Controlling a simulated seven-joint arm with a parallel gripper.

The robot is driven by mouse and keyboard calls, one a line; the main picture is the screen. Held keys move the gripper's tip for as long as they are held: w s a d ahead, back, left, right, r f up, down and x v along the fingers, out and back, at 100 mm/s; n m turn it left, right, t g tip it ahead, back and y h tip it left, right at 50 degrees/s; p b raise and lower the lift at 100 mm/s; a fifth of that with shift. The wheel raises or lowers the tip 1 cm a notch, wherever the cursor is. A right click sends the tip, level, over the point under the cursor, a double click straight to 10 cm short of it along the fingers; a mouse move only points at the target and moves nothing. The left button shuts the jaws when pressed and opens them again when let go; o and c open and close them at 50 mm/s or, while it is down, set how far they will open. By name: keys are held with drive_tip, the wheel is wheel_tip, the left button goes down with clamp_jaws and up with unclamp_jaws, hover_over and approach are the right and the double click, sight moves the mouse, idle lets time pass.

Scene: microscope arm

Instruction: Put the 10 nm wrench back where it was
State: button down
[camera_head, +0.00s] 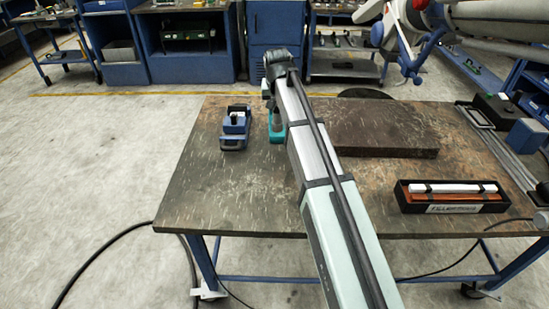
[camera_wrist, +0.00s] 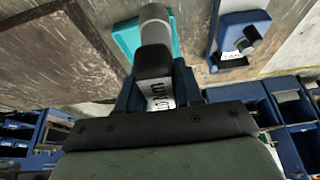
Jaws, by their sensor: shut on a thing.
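My gripper (camera_head: 276,72) is at the far end of my outstretched arm, above the back part of the table. In the wrist view it is shut on the wrench (camera_wrist: 160,95), a piece with a white label whose upside-down lettering is partly hidden. A black section and a grey rounded end stick out beyond the label. A teal piece (camera_head: 276,128) is below the gripper, partly hidden by my arm; it also shows in the wrist view (camera_wrist: 126,38) behind the grey end. I cannot tell whether the wrench touches it.
A blue device (camera_head: 235,130) with a white label stands left of the teal piece. A dark slab (camera_head: 390,137) lies to the right. A black box (camera_head: 452,204) with white and orange bars sits at the front right. The table's (camera_head: 215,200) left front is clear.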

sight(274, 111)
drive_tip(key=s, duration=0.1)
drive_tip(key=s+n, duration=0.1)
drive_tip(key=s, duration=0.1)
drive_tip(key=shift+a+f, duration=0.1)
drive_tip(key=shift+f, duration=0.25)
drive_tip(key=shift+s+a+n+y, duration=0.2)
drive_tip(key=shift+n+y, duration=0.2)
drive_tip(key=shift+n, duration=0.3)
drive_tip(key=shift+w+a+n+y, duration=0.15)
drive_tip(key=shift+n+y, duration=0.35)
drive_tip(key=shift+n, duration=0.7)
wheel_tip(274, 111, down, 10)
drive_tip(key=shift+a+f, duration=0.1)
drive_tip(key=c, duration=0.7)
unclamp_jaws()
drive_tip(key=shift+c, duration=0.2)
drive_tip(key=v, duration=1.2)
drive_tip(key=shift+r, duration=0.25)
